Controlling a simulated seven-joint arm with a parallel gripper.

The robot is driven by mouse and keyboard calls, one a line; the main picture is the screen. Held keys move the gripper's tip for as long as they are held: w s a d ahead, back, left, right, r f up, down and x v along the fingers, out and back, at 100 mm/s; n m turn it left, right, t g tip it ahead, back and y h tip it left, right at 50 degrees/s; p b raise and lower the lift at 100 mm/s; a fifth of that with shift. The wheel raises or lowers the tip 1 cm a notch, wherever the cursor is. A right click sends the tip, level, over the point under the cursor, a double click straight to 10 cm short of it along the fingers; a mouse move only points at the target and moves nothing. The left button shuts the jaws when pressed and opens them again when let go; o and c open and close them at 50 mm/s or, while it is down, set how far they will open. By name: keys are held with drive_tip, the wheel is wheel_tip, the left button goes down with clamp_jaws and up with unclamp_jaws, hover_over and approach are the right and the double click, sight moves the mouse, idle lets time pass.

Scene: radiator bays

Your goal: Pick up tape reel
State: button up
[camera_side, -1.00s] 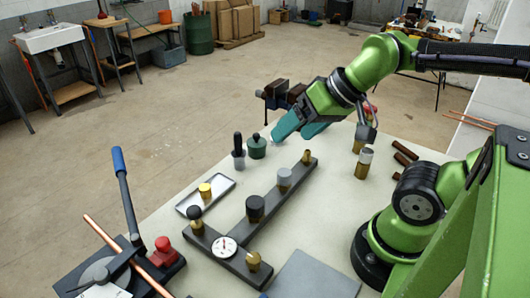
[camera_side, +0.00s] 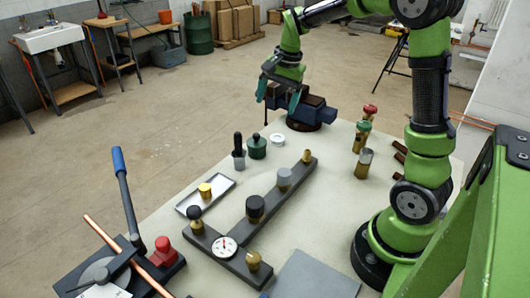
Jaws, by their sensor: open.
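A small white ring, which looks like the tape reel (camera_side: 277,139), lies flat on the pale bench top near its far edge, right of a dark green lidded pot (camera_side: 257,146). My gripper (camera_side: 277,103) is open, with its two teal fingers apart and pointing down. In the picture it is above the reel, in front of the blue vise with brown jaws (camera_side: 318,112). I see nothing between the fingers. The exact height and depth of the fingers over the bench cannot be told from this view.
Valves with red (camera_side: 370,109) and green (camera_side: 362,126) handles stand to the right. A dark manifold bar (camera_side: 262,213) with caps and a gauge crosses the bench. A metal tray (camera_side: 217,185) holds a brass piece. A pipe bender (camera_side: 125,262) is at front left.

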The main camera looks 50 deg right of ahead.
drive_tip(key=w+d+f+m+g, duration=0.2)
drive_tip(key=w+d+f+m, duration=0.25)
drive_tip(key=d+m, duration=0.35)
drive_tip(key=m, duration=0.4)
hover_over(277, 137)
drive_tip(key=shift+h, duration=0.3)
drive_tip(key=f, duration=0.9)
drive_tip(key=shift+s+a, duration=0.2)
drive_tip(key=shift+a, duration=0.1)
drive_tip(key=shift+w+d+f, duration=0.1)
drive_tip(key=shift+d+f, duration=0.05)
drive_tip(key=shift+f, duration=1.25)
drive_tip(key=shift+d+f, duration=0.1)
drive_tip(key=shift+f, duration=1.25)
drive_tip(key=shift+c, duration=0.3)
drive_tip(key=c, duration=0.8)
